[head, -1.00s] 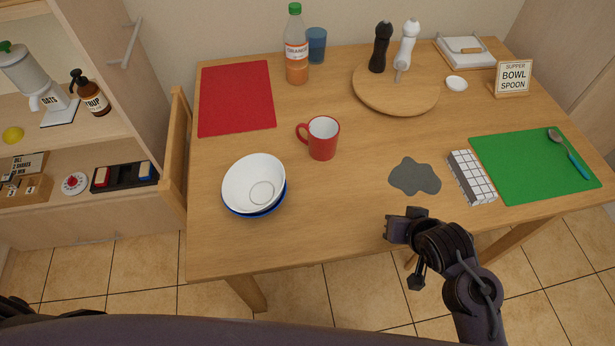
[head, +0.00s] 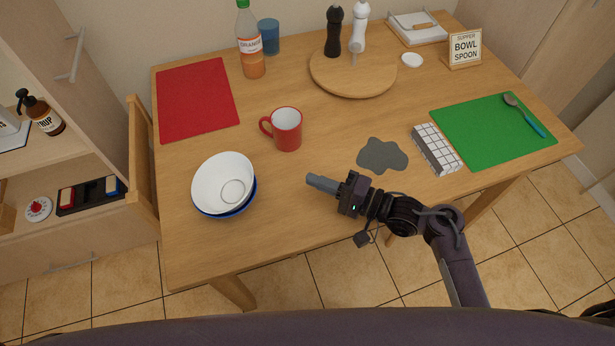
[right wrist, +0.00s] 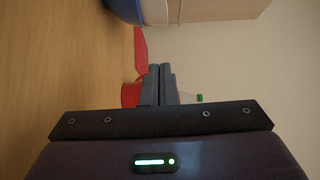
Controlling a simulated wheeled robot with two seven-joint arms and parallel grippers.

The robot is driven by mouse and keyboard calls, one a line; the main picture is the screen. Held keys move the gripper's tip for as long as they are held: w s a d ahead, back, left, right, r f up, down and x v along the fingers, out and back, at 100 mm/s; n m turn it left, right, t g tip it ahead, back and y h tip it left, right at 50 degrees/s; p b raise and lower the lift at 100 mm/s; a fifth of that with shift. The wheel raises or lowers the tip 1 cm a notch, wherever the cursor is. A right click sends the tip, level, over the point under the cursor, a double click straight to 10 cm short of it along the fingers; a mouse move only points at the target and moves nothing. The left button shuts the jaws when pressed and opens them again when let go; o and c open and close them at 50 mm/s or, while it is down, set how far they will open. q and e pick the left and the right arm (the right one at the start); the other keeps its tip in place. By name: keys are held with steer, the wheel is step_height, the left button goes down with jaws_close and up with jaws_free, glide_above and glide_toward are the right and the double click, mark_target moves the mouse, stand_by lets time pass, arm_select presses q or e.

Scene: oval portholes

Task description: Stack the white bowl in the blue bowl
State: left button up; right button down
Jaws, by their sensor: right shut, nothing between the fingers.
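The white bowl (head: 222,180) sits inside the blue bowl (head: 247,200) at the left front of the table, slightly tilted, with the blue rim showing along its lower right side. My right gripper (head: 313,180) is shut and empty above the table's front part, to the right of the bowls and apart from them. In the right wrist view its closed fingers (right wrist: 160,84) show, and part of the blue bowl (right wrist: 122,10) shows at the top edge. My left gripper is out of view.
A red mug (head: 287,130) stands behind the bowls. A grey patch (head: 382,155), a white checked block (head: 437,150) and a green mat (head: 480,130) with a spoon (head: 522,113) lie to the right. A bottle (head: 249,45) and a round board (head: 340,80) stand at the back.

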steer(key=x, duration=0.7)
steer(key=shift+w+a+r+p, duration=0.1)
steer(key=shift+w+a+p, duration=0.05)
steer(key=shift+a+p, duration=0.15)
steer(key=a, duration=0.2)
steer(key=shift+s+a+p, duration=0.25)
steer(key=shift+p, duration=0.05)
steer(key=shift+s+a, duration=0.3)
steer(key=shift+a, duration=0.45)
steer(key=shift+s+a+r+p, duration=0.1)
steer(key=shift+s+a+p, duration=0.15)
steer(key=shift+a+p, duration=0.55)
steer(key=shift+s+a, duration=0.1)
steer(key=shift+a, duration=0.3)
steer(key=shift+f, duration=0.2)
steer(key=shift+d, duration=0.15)
